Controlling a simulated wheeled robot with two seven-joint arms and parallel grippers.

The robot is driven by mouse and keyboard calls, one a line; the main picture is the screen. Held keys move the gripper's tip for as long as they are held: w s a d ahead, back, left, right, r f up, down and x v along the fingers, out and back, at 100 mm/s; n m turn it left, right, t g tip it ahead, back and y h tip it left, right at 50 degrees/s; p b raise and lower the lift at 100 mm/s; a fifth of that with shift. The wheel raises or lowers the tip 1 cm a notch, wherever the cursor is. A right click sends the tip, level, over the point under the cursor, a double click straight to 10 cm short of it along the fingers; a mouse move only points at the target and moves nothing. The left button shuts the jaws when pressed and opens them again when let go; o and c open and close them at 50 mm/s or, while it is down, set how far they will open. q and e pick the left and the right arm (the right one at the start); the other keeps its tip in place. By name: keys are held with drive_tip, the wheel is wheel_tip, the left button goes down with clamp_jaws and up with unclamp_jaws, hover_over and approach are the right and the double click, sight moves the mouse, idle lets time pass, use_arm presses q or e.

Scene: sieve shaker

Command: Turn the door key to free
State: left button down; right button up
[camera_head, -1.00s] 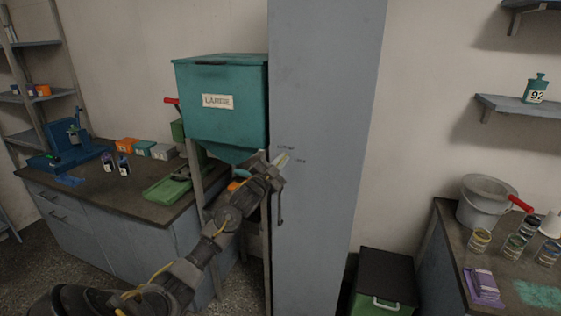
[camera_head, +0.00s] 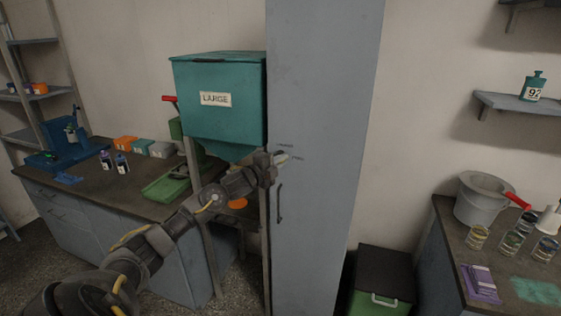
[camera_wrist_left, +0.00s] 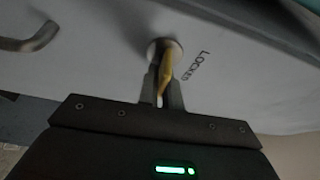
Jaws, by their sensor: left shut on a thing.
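The tall grey cabinet door (camera_head: 318,220) stands in the middle of the head view. My left gripper (camera_head: 281,158) is at the door's lock, above the dark door handle (camera_head: 280,204). In the left wrist view the yellow key (camera_wrist_left: 166,72) sits in the round lock (camera_wrist_left: 164,47), and my left gripper (camera_wrist_left: 161,94) is shut on the key. The word LOCKED (camera_wrist_left: 196,66) is printed beside the lock. The fingers hide part of the key. The handle also shows at the upper left of the wrist view (camera_wrist_left: 28,42). My right gripper is not in view.
A teal hopper (camera_head: 218,120) marked LARGE stands close left of the cabinet, by my left arm. A workbench (camera_head: 95,195) is further left. A green box with a black lid (camera_head: 384,265) stands right of the cabinet, and another table (camera_head: 445,235) is beyond it.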

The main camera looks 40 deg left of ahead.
use_arm(q)
drive_tip(key=shift+f+m, duration=0.1)
drive_tip(key=shift+m, duration=0.3)
drive_tip(key=c, duration=1.6)
unclamp_jaws()
drive_tip(key=shift+s+f, duration=0.1)
drive_tip(key=shift+s, duration=0.2)
drive_tip(key=shift+s+a+b, duration=0.15)
drive_tip(key=shift+s+b, duration=0.7)
drive_tip(key=shift+s, duration=1.7)
drive_tip(key=shift+s+a+b, duration=0.1)
drive_tip(key=shift+s+b, duration=0.75)
drive_tip(key=shift+s, duration=1.7)
